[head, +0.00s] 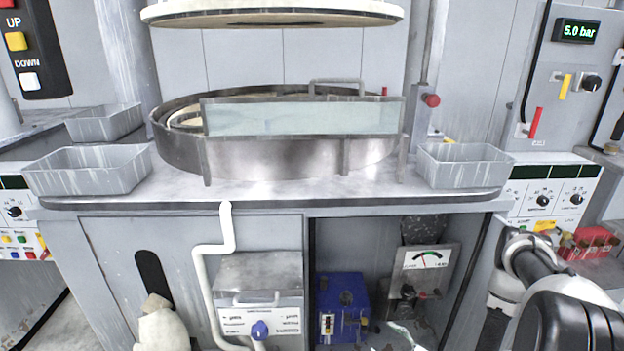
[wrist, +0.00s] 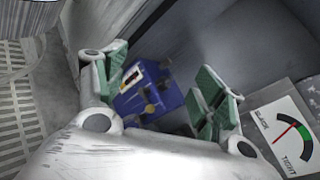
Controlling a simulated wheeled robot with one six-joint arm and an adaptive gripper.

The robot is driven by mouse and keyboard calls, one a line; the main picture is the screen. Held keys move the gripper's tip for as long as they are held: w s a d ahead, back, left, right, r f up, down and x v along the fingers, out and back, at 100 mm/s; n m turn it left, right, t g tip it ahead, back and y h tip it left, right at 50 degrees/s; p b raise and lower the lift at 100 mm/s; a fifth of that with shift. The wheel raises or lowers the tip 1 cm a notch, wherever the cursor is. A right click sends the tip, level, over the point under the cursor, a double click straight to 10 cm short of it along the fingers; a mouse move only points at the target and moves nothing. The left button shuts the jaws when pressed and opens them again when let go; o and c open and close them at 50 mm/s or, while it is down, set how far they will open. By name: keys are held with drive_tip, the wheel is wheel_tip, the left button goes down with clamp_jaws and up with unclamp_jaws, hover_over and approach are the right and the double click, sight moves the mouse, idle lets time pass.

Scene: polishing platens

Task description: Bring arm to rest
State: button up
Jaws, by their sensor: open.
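My gripper (wrist: 160,95) shows in the wrist view with its two green-padded fingers spread wide apart and nothing between them. Beyond the fingers, a blue box-shaped unit (wrist: 150,92) shows in the gap; I cannot tell how far off it is. In the head view my arm (head: 540,275) comes in at the lower right, in front of the cabinet. The gripper is not clearly seen there, only a pale part at the bottom edge.
The open cabinet bay holds the blue unit (head: 341,305) and a dial gauge (head: 425,262). Above, the worktop (head: 270,198) carries a round platen basin (head: 270,160) with a clear guard, and metal trays (head: 88,172) (head: 465,167) at both sides. A white pipe (head: 208,285) runs down the cabinet front.

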drive_tip(key=s+d+r+n+g+h, duration=0.2)
drive_tip(key=r+n, duration=0.5)
drive_tip(key=r, duration=1.2)
drive_tip(key=s+d+r+n+g+h, duration=0.3)
drive_tip(key=s+d+r+n+h, duration=0.2)
drive_tip(key=r, duration=1.4)
drive_tip(key=s+d+r+n+g+h, duration=0.2)
drive_tip(key=s+r+n, duration=0.7)
drive_tip(key=r, duration=1)
drive_tip(key=d+h, duration=0.2)
drive_tip(key=d, duration=0.2)
drive_tip(key=shift+s+d+r+g, duration=0.2)
drive_tip(key=shift+s+d+g, duration=0.1)
drive_tip(key=shift+g, duration=0.1)
